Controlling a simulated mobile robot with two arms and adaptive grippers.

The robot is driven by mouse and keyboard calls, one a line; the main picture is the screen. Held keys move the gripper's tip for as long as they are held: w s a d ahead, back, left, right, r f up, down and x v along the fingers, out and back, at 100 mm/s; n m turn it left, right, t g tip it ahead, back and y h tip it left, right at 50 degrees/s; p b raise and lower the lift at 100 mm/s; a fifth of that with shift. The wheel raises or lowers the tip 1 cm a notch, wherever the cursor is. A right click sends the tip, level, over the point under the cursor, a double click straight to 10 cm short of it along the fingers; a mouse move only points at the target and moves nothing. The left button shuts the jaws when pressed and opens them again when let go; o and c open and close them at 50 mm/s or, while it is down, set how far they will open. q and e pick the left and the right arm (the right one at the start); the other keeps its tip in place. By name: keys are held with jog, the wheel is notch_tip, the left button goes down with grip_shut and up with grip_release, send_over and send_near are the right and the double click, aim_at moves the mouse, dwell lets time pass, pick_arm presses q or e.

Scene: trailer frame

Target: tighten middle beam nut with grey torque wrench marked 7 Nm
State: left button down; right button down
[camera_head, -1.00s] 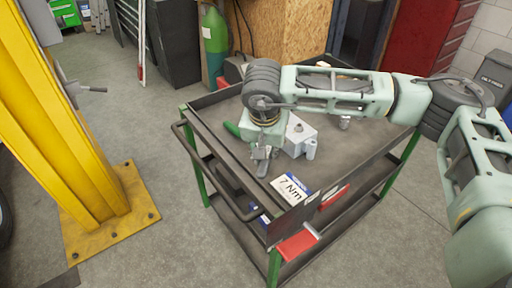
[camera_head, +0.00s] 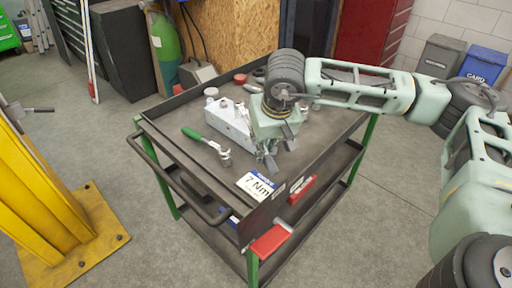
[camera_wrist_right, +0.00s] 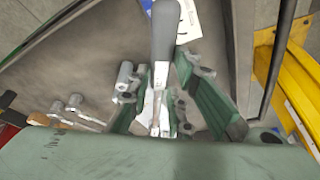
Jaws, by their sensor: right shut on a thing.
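The right arm comes in from the right in the head view. My right gripper (camera_head: 268,155) is over the black tool trolley's top near its front edge. In the wrist view the right gripper (camera_wrist_right: 158,90) is shut on a tool with a dark grey handle (camera_wrist_right: 165,35) and metal shaft, which looks like the grey torque wrench. This tool is mostly hidden in the head view. A white 7 Nm label (camera_head: 258,185) is at the trolley's front corner, just below the gripper. My left gripper and the beam nut are not in view.
The trolley (camera_head: 300,165) also carries a green-handled wrench (camera_head: 207,140) and a light grey box (camera_head: 230,120). Red-handled things (camera_head: 270,241) are below its front edge. A yellow post (camera_head: 40,190) is bolted to the floor at left. Grey floor (camera_head: 150,255) between them is clear.

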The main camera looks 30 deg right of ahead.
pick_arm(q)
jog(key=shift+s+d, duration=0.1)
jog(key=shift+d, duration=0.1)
pick_arm(e)
jog(key=shift+w+d, duration=0.1)
jog(key=shift+a, duration=0.2)
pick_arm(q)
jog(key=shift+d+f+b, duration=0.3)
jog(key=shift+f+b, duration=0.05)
pick_arm(e)
jog(key=shift+w+a+r+m, duration=0.15)
jog(key=shift+a+m, duration=0.1)
jog(key=shift+a, duration=0.35)
jog(key=shift+w+a+f+m, duration=0.15)
jog(key=shift+a+m, duration=0.15)
jog(key=shift+a, duration=0.25)
jog(key=shift+w+a+r+m, duration=0.15)
jog(key=shift+a+m, duration=0.1)
jog(key=shift+a, duration=0.35)
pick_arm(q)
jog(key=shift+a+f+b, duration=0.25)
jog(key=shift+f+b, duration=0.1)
pick_arm(e)
jog(key=a+m, duration=0.1)
jog(key=a, duration=0.1)
jog(key=w+a+h, duration=0.1)
jog(key=shift+w+a+m, duration=0.2)
jog(key=shift+a+m, duration=0.15)
jog(key=shift+m, duration=0.05)
